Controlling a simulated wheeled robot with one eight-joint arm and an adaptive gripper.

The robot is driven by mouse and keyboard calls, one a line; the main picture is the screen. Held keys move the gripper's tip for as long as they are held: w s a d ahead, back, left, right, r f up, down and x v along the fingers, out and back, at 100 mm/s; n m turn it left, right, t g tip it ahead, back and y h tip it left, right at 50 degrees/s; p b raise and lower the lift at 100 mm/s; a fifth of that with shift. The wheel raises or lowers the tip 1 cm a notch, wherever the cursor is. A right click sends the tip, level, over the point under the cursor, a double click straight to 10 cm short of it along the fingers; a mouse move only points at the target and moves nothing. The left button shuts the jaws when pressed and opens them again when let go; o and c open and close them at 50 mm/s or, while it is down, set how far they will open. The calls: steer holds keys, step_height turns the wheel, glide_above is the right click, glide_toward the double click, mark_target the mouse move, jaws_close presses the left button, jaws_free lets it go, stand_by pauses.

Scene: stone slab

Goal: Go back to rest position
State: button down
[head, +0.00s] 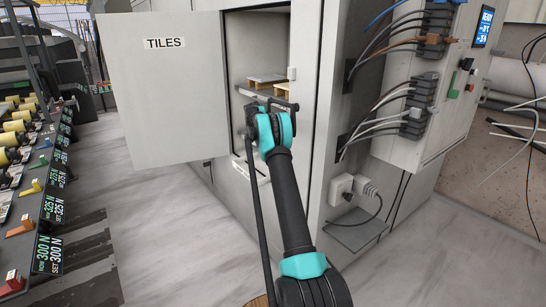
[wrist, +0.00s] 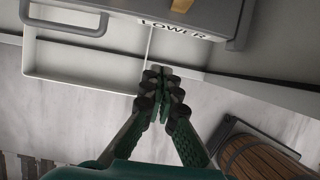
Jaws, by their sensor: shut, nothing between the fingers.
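My gripper (wrist: 162,78) shows in the wrist view with its fingertips together and nothing between them. It points toward a panel edge below a label reading LOWER (wrist: 172,27). In the head view my arm reaches forward to the open cabinet (head: 315,120), and the wrist is in front of the opening. The gripper's fingers are hidden behind the wrist there. The cabinet door (head: 160,95), marked TILES, stands open to the left.
A control panel (head: 425,90) with several cables is on the right, above a socket (head: 340,188) and small shelf (head: 355,232). A rack of coloured handles (head: 35,170) lines the left. A wooden barrel (wrist: 255,158) is at the wrist view's lower right. Floor (head: 165,250) is clear at centre-left.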

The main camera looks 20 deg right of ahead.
steer(key=s+a+r+m+t+y, duration=0.1)
steer(key=s+a+r+m, duration=0.25)
steer(key=s, duration=0.45)
steer(key=s+a+r+m, duration=0.3)
steer(key=s+a+m, duration=0.1)
steer(key=s, duration=0.5)
steer(key=s+a+r+m+t+y, duration=0.1)
steer(key=s+a+r+m, duration=0.25)
steer(key=s, duration=0.45)
steer(key=s+a+f+m, duration=0.3)
steer(key=s, duration=0.9)
steer(key=s+a+f+m+y, duration=0.1)
steer(key=s+a+f+m, duration=0.2)
steer(key=s, duration=0.9)
steer(key=s+a+f+m+y, duration=0.1)
steer(key=s+f+m, duration=0.3)
steer(key=s, duration=0.9)
steer(key=shift+a+f+m+t, duration=0.3)
steer(key=shift+a+f+t, duration=0.1)
steer(key=shift+a, duration=0.5)
